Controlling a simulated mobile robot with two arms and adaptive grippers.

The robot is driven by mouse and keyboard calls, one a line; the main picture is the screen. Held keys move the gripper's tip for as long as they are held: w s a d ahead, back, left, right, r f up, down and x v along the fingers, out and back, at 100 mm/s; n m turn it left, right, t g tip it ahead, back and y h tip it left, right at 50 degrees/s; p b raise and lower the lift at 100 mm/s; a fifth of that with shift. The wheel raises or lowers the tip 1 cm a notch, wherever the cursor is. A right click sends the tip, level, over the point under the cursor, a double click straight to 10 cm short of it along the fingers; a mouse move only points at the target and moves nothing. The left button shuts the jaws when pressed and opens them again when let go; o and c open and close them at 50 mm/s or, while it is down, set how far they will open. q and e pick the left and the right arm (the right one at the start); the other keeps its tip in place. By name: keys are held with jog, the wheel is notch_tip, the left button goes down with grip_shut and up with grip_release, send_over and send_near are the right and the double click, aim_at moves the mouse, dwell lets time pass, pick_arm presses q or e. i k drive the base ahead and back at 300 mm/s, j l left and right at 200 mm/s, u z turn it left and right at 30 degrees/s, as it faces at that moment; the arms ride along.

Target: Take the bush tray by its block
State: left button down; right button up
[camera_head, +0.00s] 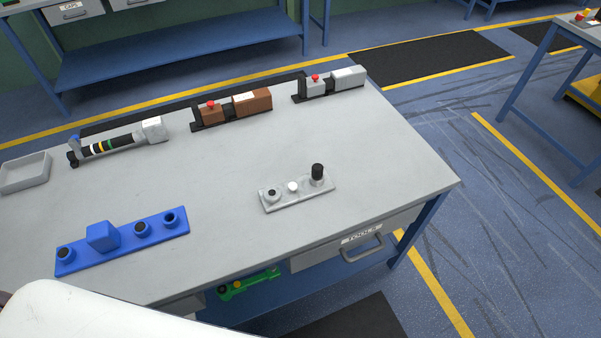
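A long blue tray (188,227) lies on the grey workbench at the front left. A blue block (103,237) stands up from it, left of its middle. Round blue holders with dark tops sit on both sides of the block: one (65,254) at the left end and two to the right. I take this as the bush tray. Nothing is touching the block. Neither of my grippers is in view.
A grey fixture (298,196) with a black knob stands near the bench's (240,160) front right. Several small machines, including a brown one (252,102), line the back edge. A shallow grey bin (24,172) sits far left. The bench middle is clear.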

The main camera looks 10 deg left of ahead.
aim_at(104, 242)
jog(key=u, duration=1.95)
jog(key=j+z, duration=0.35)
jog(key=i, duration=0.05)
